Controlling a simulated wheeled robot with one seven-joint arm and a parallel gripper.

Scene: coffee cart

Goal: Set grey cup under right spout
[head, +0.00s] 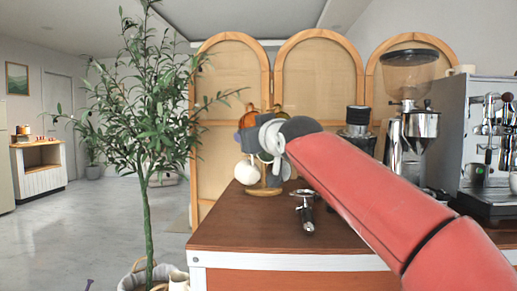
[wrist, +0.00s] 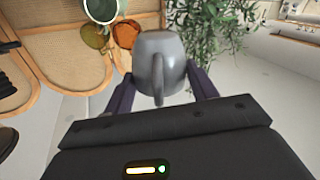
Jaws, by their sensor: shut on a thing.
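In the wrist view the grey cup (wrist: 152,62) is held between the two dark fingers of my gripper (wrist: 162,88), its handle towards the camera. In the head view my red arm reaches across the counter to the mug stand, and its pale wrist covers most of the gripper and the held cup. The coffee machine (head: 453,125) stands at the far right of the head view, cut off by the frame edge. Its front fittings (head: 490,128) show, but which spout is the right one cannot be told.
A wooden mug stand (head: 263,188) carries several mugs, including a white one (head: 247,173). A portafilter (head: 306,212) lies on the brown counter (head: 235,235). A coffee grinder (head: 410,120) stands between stand and machine. A potted tree (head: 150,140) is left of the counter.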

